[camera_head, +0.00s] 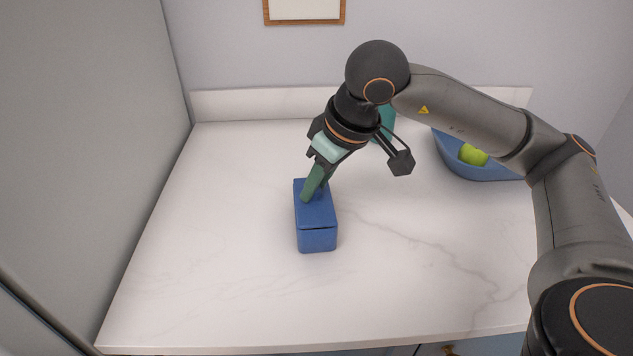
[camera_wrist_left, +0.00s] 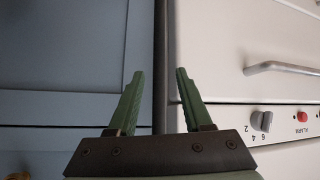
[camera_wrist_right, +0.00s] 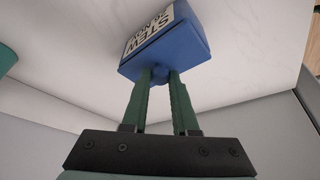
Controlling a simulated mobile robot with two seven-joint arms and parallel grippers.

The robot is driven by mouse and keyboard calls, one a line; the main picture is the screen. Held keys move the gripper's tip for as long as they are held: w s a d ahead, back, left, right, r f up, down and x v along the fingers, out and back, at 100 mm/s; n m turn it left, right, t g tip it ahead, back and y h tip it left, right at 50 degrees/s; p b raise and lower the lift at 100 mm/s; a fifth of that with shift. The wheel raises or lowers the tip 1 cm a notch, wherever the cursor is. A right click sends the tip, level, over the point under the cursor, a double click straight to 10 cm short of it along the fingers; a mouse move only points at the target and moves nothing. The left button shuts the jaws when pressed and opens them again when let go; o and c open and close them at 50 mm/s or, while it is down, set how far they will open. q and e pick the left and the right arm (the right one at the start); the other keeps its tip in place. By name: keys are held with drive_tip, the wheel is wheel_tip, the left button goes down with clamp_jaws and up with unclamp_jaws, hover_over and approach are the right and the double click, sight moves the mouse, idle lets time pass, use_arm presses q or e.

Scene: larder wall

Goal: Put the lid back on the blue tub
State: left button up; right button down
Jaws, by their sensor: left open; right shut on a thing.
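The blue tub (camera_head: 317,240) stands upright on the white counter. Its blue lid (camera_head: 318,212) lies on top, with a thin dark line between lid and tub at the front. My right gripper (camera_head: 311,192) reaches down to the lid and is shut on it. In the right wrist view my right gripper's fingers (camera_wrist_right: 160,76) close on a small blue knob of the lid, and the tub's label (camera_wrist_right: 148,35) reads "STEW". My left gripper (camera_wrist_left: 155,75) is open and empty in the left wrist view, in front of cabinet and oven fronts. It is out of the head view.
A blue bowl (camera_head: 478,173) with a green apple (camera_head: 472,154) stands at the right, partly behind my right arm. A teal object (camera_head: 386,122) stands at the back behind my right wrist. A grey panel (camera_head: 90,130) bounds the left. The front counter is clear.

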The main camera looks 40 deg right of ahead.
drive_tip(key=shift+c, duration=0.6)
unclamp_jaws()
drive_tip(key=shift+r, duration=0.1)
drive_tip(key=shift+r+p, duration=2.55)
drive_tip(key=shift+r, duration=0.9)
clamp_jaws()
